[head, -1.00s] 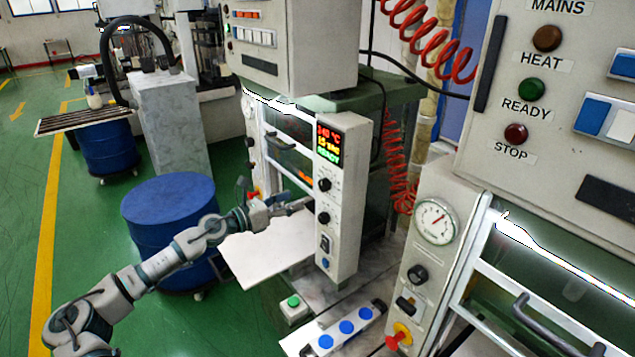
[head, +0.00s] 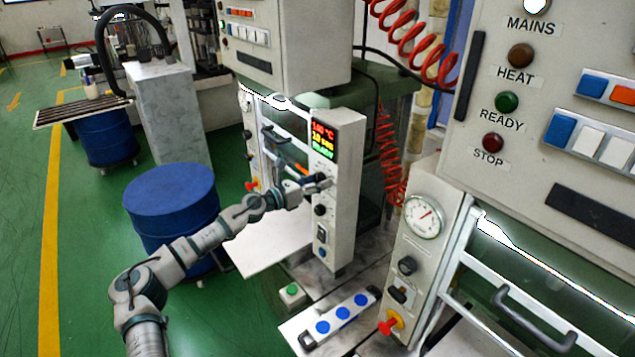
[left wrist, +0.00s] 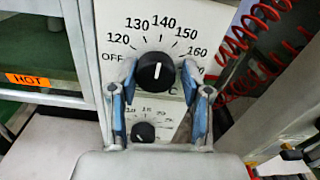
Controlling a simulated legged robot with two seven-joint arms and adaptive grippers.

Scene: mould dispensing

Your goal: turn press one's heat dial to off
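The heat dial (left wrist: 155,72) is a black round knob on a white plate, with a scale from OFF at left through 120 to 160. Its white mark points up, near 140. My left gripper (left wrist: 160,80) has its blue-padded fingers apart, one on each side of the dial; I cannot tell whether they touch it. In the head view my left gripper (head: 318,182) is at the upper part of the press's control panel (head: 346,190), below its lit display (head: 323,140), and hides the heat dial there. My right gripper is not in view.
A second, smaller dial (left wrist: 144,132) sits just below, between the fingers. A lower knob (head: 320,210) and switch are on the panel. A blue drum (head: 170,200) stands left of the press. Another press (head: 422,215) with a gauge stands at right. An orange HOT label (left wrist: 27,80) is at left.

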